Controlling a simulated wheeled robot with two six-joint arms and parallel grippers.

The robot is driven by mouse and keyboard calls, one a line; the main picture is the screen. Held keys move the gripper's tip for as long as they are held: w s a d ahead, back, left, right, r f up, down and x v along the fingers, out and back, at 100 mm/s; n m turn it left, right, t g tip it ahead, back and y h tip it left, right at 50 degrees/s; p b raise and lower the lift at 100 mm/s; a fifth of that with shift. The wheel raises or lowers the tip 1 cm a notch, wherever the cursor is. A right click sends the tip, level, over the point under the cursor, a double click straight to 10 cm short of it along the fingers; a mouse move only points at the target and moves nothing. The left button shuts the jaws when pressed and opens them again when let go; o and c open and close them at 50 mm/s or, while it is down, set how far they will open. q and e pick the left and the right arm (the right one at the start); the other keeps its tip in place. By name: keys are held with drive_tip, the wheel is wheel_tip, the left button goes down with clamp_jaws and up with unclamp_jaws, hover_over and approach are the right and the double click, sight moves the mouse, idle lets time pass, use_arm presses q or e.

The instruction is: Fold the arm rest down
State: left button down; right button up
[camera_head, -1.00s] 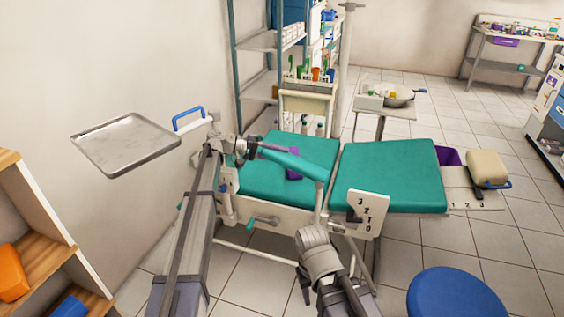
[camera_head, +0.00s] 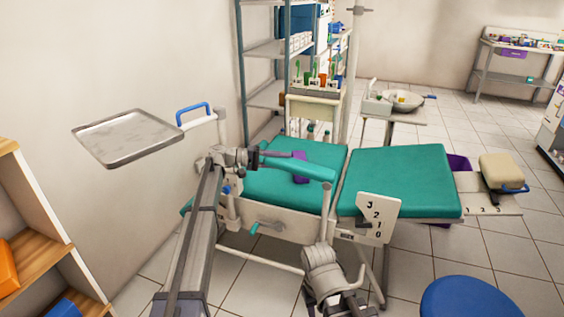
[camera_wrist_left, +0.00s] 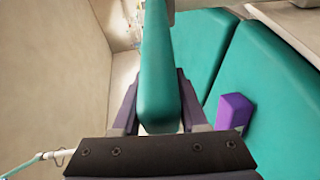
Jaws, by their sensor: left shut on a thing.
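The arm rest (camera_head: 308,169) is a padded teal bar along the near side of the teal dental chair (camera_head: 400,178). In the head view it lies roughly level above the seat, its right end by a pale upright post (camera_head: 326,200). My left gripper (camera_head: 262,157) is shut on the arm rest near its left end. In the left wrist view the arm rest (camera_wrist_left: 158,75) runs between the two dark fingers (camera_wrist_left: 158,105). Part of my right arm shows at the bottom of the head view, but its gripper cannot be made out.
A purple block (camera_head: 300,168) lies on the chair seat. A metal tray (camera_head: 125,138) stands out at left. A numbered plate (camera_head: 375,218) is on the chair's near side. A blue stool (camera_head: 465,300) is at lower right, a wooden shelf (camera_head: 40,250) at lower left.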

use_arm(q)
drive_tip(key=shift+c, duration=2.2)
unclamp_jaws()
drive_tip(key=shift+d, duration=0.1)
drive_tip(key=s+a, duration=0.1)
drive_tip(key=a, duration=0.6)
drive_tip(key=shift+a+r+p, duration=0.35)
drive_tip(key=shift+r+p, duration=0.05)
drive_tip(key=shift+p, duration=0.05)
drive_tip(key=shift+a, duration=0.15)
drive_tip(key=shift+s+a+r, duration=0.1)
drive_tip(key=shift+s+a, duration=0.1)
drive_tip(key=shift+a, duration=1.25)
drive_tip(key=shift+s+a+r, duration=0.1)
drive_tip(key=shift+s+a, duration=0.15)
drive_tip(key=shift+a, duration=1.15)
drive_tip(key=shift+s+a+r, duration=0.1)
drive_tip(key=shift+s+a, duration=0.1)
drive_tip(key=shift+a, duration=1.25)
